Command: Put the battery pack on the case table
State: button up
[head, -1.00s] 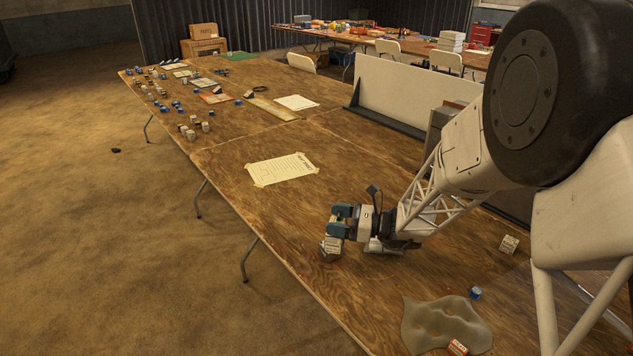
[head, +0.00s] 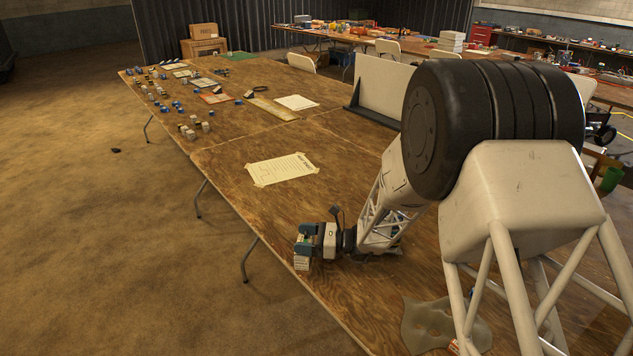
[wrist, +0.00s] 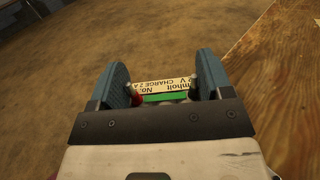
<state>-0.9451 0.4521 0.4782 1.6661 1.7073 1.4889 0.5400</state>
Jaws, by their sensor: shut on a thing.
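My gripper (head: 305,243) is shut on the battery pack (head: 301,263) at the left edge of the near wooden table (head: 270,215). The pack is small and pale. In the wrist view, the pack (wrist: 165,87) sits between the two blue fingers of my gripper (wrist: 162,78), with a printed label, a green strip and a red part by the left finger. In that view floor lies beyond the pack, and the table edge (wrist: 260,65) is to the right. I cannot tell which table is the case table.
A taped paper sheet (head: 283,169) lies on the table beyond my gripper. Several small cells and cans (head: 195,127) stand at the table's far end. A grey-green mat (head: 425,325) lies at the near end, partly behind my arm. A white panel (head: 385,85) stands at the right.

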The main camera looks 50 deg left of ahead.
jog(key=shift+f, duration=0.65)
jog(key=shift+a, duration=0.15)
send_over(296, 236)
jog(key=shift+f, duration=0.75)
jog(key=shift+f, duration=1.75)
jog(key=shift+f, duration=0.1)
jog(key=o, duration=1.4)
jog(key=shift+c, duration=0.2)
